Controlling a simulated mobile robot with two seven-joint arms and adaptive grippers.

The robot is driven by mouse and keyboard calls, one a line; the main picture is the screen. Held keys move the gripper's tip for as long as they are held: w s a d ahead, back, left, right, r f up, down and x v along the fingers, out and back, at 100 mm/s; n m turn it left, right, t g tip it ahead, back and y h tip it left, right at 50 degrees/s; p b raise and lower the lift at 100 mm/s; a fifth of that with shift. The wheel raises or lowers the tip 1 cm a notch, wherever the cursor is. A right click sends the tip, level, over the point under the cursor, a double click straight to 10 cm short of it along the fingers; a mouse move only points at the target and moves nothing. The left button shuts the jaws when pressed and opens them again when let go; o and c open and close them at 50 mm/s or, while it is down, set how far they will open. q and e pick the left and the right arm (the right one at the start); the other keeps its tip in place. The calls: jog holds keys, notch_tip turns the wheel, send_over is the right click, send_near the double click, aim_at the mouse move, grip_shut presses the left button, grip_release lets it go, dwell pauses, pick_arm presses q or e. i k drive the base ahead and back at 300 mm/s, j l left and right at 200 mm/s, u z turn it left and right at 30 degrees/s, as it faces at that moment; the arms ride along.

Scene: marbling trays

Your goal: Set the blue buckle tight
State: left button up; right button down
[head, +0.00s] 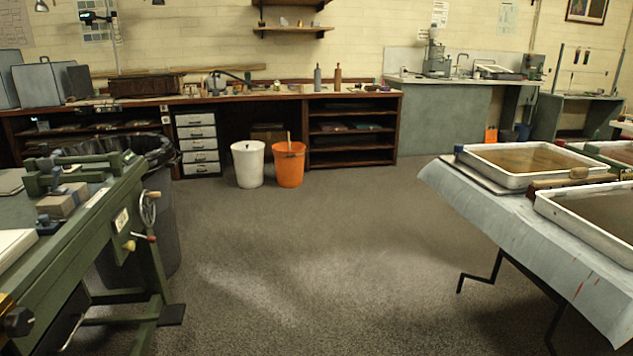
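I cannot make out a blue buckle for certain in the head view. Small bluish parts sit on the green machine (95,225) at the left, one near its front block (62,200) and one at its far end, but they are too small to identify. Neither of my grippers is in view.
A cloth-covered table (520,240) with white-rimmed trays (500,178) stands at the right. A long bench (270,92) runs along the back wall. A white bucket (247,165) and an orange bucket (289,167) stand before it. The middle carpet (300,250) is clear.

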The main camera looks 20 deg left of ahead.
aim_at(57, 171)
jog(key=i+u, duration=0.15)
jog(key=u, duration=0.25)
jog(key=i+l+u, duration=0.1)
jog(key=u, duration=0.35)
jog(key=i+l+u, duration=0.1)
jog(key=u, duration=0.3)
jog(key=i+l+u, duration=0.15)
jog(key=u, duration=0.25)
jog(key=i+l+u, duration=0.15)
jog(key=u, duration=0.3)
jog(key=i+l+u, duration=0.1)
jog(key=l+u, duration=0.45)
jog(key=u, duration=0.3)
jog(key=l+u, duration=0.35)
jog(key=l, duration=0.2)
jog(key=l+u, duration=0.4)
jog(key=l, duration=0.15)
jog(key=i, duration=0.05)
